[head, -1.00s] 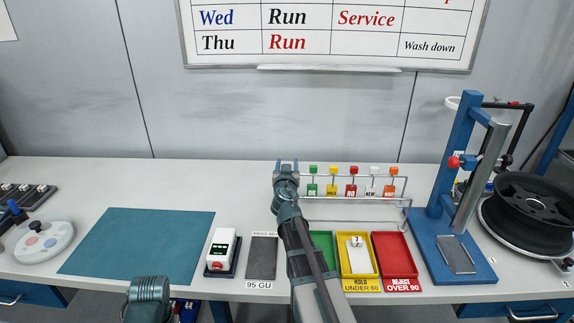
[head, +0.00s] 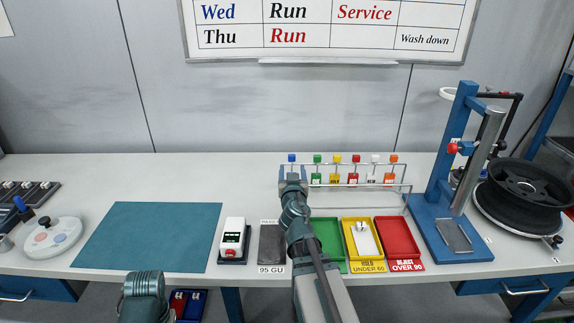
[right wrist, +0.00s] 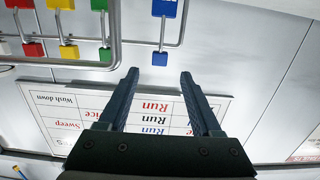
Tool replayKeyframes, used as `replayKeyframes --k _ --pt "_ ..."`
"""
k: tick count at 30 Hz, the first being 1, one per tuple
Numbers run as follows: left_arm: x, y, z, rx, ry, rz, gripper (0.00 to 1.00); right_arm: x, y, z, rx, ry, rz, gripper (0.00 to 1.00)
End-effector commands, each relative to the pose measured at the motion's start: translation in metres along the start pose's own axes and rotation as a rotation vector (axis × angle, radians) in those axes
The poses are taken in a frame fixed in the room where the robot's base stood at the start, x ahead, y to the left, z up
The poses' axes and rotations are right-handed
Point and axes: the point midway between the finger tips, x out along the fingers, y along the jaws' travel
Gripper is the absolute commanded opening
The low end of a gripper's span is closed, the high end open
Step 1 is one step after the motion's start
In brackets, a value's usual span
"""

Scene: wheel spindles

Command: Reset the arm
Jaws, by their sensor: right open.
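My right gripper (head: 292,178) is open and empty at the left end of the wire tag rack (head: 350,186). In the right wrist view the two fingers (right wrist: 160,78) stand apart with nothing between them. A blue tag (right wrist: 164,8) hangs on a hook beyond the fingertips. Its blue knob (head: 291,158) shows just above the gripper in the head view. Green, yellow, red, white and orange tags hang along the rack to the right. My left gripper is not in view; only a teal part of my left arm shows at the bottom.
Green (head: 328,236), yellow (head: 350,246) and red (head: 399,238) trays lie in front of the rack; the yellow one holds a white piece (head: 364,240). A blue stand (head: 450,170) and black wheel (head: 530,190) are right. A teal mat (head: 150,237) lies left, bare.

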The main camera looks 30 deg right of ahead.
Motion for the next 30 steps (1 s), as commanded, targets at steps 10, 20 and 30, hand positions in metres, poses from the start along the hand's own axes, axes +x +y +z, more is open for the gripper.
replayKeyframes --k 10,20,30 --pt "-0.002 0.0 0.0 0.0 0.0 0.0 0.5 -0.016 0.006 -0.001 0.0 0.0 -0.004 0.66" --pt "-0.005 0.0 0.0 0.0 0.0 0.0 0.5 -0.016 0.006 -0.004 0.0 0.0 -0.004 0.66" --pt "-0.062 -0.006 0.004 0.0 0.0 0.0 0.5 -0.021 0.006 -0.061 0.0 0.0 -0.004 0.66"
